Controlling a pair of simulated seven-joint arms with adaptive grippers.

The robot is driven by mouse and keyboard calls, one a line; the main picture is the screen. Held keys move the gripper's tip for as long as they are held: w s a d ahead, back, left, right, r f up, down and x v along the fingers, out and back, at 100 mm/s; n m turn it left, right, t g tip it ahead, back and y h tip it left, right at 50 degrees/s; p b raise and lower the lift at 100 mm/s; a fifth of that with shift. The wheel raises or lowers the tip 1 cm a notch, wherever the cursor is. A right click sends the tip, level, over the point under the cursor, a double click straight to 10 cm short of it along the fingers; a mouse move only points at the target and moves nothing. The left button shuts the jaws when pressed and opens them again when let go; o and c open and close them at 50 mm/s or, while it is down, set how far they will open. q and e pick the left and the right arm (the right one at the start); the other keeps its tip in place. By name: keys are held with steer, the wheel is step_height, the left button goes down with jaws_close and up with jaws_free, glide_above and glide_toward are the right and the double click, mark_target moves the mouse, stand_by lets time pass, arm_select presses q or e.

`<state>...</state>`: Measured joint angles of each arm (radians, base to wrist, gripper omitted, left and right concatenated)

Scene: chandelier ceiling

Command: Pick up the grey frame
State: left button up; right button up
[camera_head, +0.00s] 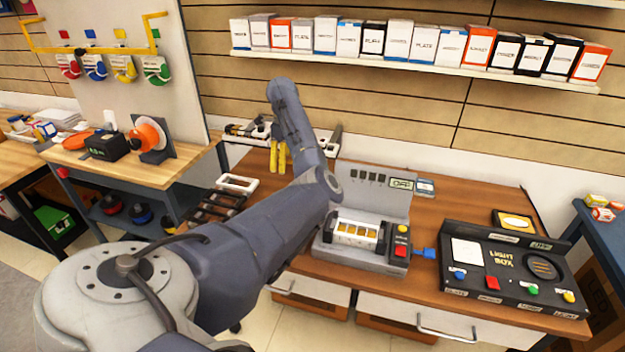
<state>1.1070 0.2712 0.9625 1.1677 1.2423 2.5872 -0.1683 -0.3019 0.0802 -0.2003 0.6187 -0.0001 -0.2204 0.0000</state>
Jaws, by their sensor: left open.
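A small rectangular frame with a pale, whitish-grey rim (237,177) lies at the left end of the brown worktable, by a rack of dark slats or frames (212,207). I cannot tell for sure that it is the grey frame. My left arm (255,250) comes in from the lower left, bends over the table and rises towards the back wall. My left gripper is open, mostly hidden at the far end of this arm, and its fingertips cannot be made out. My right gripper is out of view.
A grey device with a lit window (355,233) and a black light box (510,268) stand on the worktable (440,225). Yellow-handled tools (280,158) hang behind the arm. A shelf (420,66) of boxes spans the wall.

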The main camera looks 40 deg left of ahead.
arm_select(q)
steer(key=f, duration=1.1)
steer(key=w+d+f, duration=0.1)
steer(key=f, duration=0.5)
steer(key=c, duration=1.3)
